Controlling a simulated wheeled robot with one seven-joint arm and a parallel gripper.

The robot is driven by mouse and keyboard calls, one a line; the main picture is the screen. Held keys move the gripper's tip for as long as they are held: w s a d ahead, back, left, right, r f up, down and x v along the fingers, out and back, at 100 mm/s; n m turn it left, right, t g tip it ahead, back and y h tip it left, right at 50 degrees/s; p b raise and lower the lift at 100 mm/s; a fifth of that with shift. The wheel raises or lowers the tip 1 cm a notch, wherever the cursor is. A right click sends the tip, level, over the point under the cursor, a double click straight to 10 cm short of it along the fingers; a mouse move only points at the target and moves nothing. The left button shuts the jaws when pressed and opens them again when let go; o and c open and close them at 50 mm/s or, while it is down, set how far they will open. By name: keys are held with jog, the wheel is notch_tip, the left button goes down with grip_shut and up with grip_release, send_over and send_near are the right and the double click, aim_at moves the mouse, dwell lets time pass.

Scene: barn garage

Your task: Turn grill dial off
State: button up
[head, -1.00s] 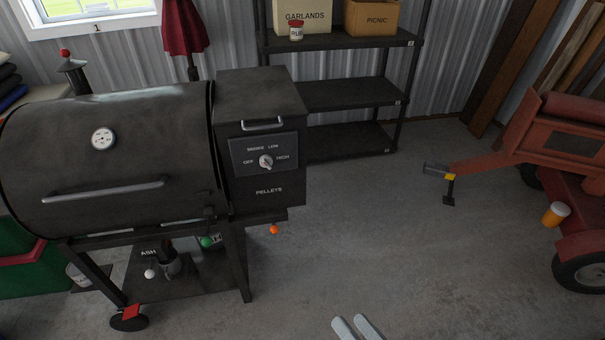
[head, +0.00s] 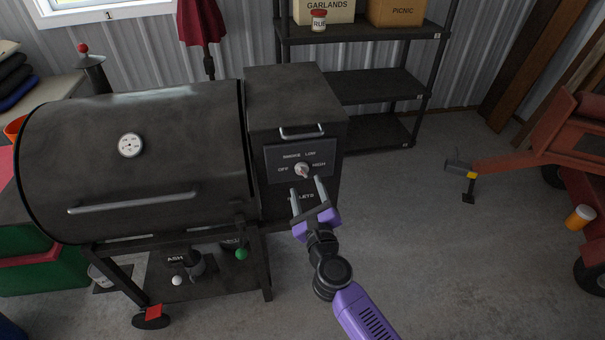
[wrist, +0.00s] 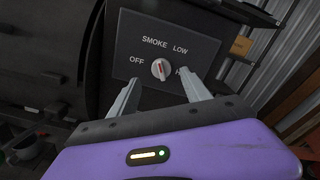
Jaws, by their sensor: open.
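The grill dial (head: 302,170) is a small pale round knob with a red mark, on the dark control panel (head: 276,158) of the black pellet grill (head: 165,150). The panel reads OFF at left, SMOKE and LOW above, HIGH at right. In the wrist view the dial (wrist: 161,69) sits between and beyond my two fingertips, its red mark running nearly upright. My purple gripper (head: 306,186) is open in front of the panel, just below the dial. It also shows in the wrist view (wrist: 158,88). The right finger partly covers HIGH. No contact with the dial is visible.
A handle (head: 302,133) juts out above the panel. A dark shelf rack (head: 385,86) stands behind at right. A red machine (head: 540,155) stands at the far right. The concrete floor (head: 440,260) between is clear.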

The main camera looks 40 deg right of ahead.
aim_at(302, 173)
jog(key=x, duration=0.6)
jog(key=shift+d, duration=0.15)
grip_shut()
